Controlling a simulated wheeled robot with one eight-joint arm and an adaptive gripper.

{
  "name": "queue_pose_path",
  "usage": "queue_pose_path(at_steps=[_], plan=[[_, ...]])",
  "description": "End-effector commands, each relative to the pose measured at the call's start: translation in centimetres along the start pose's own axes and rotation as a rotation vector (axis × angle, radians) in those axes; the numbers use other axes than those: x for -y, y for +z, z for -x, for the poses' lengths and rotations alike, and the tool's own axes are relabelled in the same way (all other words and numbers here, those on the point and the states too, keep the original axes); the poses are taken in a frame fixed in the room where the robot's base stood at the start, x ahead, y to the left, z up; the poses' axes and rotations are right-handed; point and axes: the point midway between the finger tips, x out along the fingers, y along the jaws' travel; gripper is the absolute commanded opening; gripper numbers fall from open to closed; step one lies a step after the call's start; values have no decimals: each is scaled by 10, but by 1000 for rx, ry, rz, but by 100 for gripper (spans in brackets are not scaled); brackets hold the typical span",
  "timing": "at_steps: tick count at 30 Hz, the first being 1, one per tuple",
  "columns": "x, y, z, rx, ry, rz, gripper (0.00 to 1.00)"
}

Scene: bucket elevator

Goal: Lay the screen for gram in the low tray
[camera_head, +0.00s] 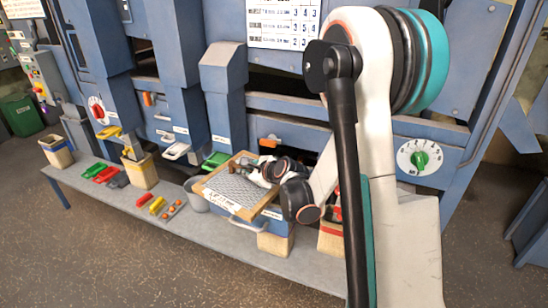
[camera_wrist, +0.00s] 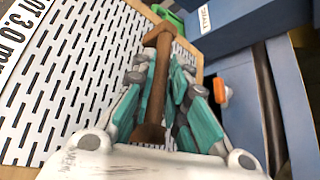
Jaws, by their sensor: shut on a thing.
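The screen (camera_head: 232,190) is a slotted pale plate in a wooden frame, and it fills the left of the wrist view (camera_wrist: 70,75). Its label partly reads "3.0 mm". My gripper (camera_wrist: 163,75) is shut on the screen's brown bar, which runs between the teal fingers. In the head view my gripper (camera_head: 268,170) is at the screen's right part, partly hidden by my arm. The screen is over a blue tray (camera_head: 250,228) with a front handle, at the bench's front edge. I cannot tell whether it rests fully in the tray.
A grey bench (camera_head: 150,205) runs along the blue machine. Red, grey and yellow pieces (camera_head: 105,174) and wooden bins (camera_head: 140,171) stand to the left. A size chart (camera_head: 284,22) hangs above. A green-knobbed dial (camera_head: 420,158) is at right. A grey bucket (camera_head: 195,194) is left of the tray.

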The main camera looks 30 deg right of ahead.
Motion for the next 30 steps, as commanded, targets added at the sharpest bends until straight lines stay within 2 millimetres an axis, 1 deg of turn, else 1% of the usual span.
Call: queue_pose_path(at_steps=[1,3,6,9,10,12,15,18,21,30], plan=[[26,-8,-10,14,9,2,0],[55,-15,-21,40,30,17,0],[90,-24,-31,75,58,36,0],[116,-37,-39,104,78,54,0],[121,-43,-42,110,83,57,0],[124,-55,-50,122,93,65,0],[120,-72,-60,129,97,70,0],[115,-82,-67,132,100,71,0],[112,-87,-70,133,101,71,0],[106,-95,-76,132,101,72,0]])
